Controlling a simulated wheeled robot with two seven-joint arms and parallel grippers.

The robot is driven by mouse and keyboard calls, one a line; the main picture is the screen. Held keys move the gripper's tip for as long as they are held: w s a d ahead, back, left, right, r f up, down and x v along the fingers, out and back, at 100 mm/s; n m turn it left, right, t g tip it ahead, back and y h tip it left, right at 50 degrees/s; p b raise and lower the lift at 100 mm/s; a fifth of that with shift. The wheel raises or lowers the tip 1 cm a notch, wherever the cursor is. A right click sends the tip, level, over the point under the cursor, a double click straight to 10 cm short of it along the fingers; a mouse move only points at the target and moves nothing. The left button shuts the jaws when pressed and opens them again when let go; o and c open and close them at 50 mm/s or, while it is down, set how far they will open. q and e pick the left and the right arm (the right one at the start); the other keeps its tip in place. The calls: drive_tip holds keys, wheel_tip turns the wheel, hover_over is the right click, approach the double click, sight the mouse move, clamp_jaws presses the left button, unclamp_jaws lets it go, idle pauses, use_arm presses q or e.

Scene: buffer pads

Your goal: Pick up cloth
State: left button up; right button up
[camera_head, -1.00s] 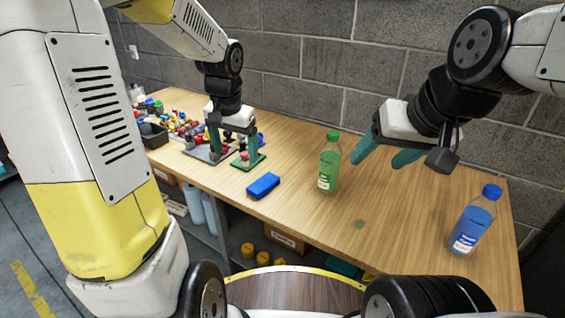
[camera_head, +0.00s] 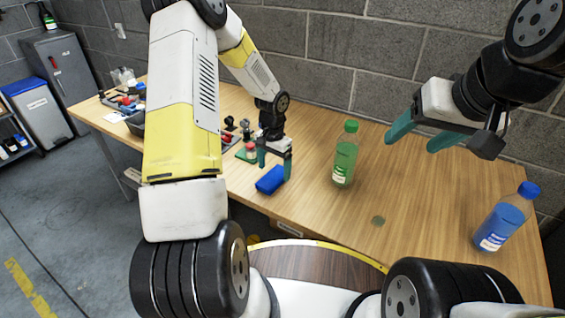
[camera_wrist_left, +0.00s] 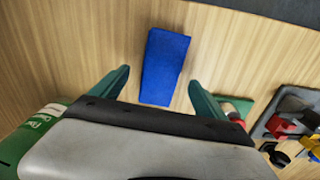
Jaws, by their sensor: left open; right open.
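The cloth is a folded blue block-like pad (camera_head: 270,180) lying on the wooden table near its front edge. It also shows in the left wrist view (camera_wrist_left: 164,66), flat on the wood. My left gripper (camera_head: 275,170) is open just over the cloth. In the left wrist view its two green fingers (camera_wrist_left: 156,92) stand apart on either side of the near part of the cloth, with nothing held. My right gripper (camera_head: 415,138) is open and empty above the right part of the table.
A green bottle (camera_head: 345,154) stands right of the cloth, and a blue bottle (camera_head: 505,217) stands at the table's right end. Stamps and a green plate (camera_head: 246,153) lie left of the cloth.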

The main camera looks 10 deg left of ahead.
use_arm(q)
drive_tip(key=shift+s+f, duration=0.1)
drive_tip(key=shift+f, duration=1.25)
drive_tip(key=c, duration=1.5)
drive_tip(key=shift+o, duration=0.2)
drive_tip(key=shift+r, duration=0.1)
drive_tip(key=shift+r, duration=0.6)
wheel_tip(320, 180, up, 2)
drive_tip(key=shift+r, duration=0.1)
drive_tip(key=s+d, duration=0.3)
drive_tip(key=s, duration=0.4)
drive_tip(key=s+d+r, duration=0.1)
drive_tip(key=s+d, duration=0.2)
drive_tip(key=s, duration=0.5)
drive_tip(key=shift+r, duration=0.2)
drive_tip(key=shift+w, duration=0.1)
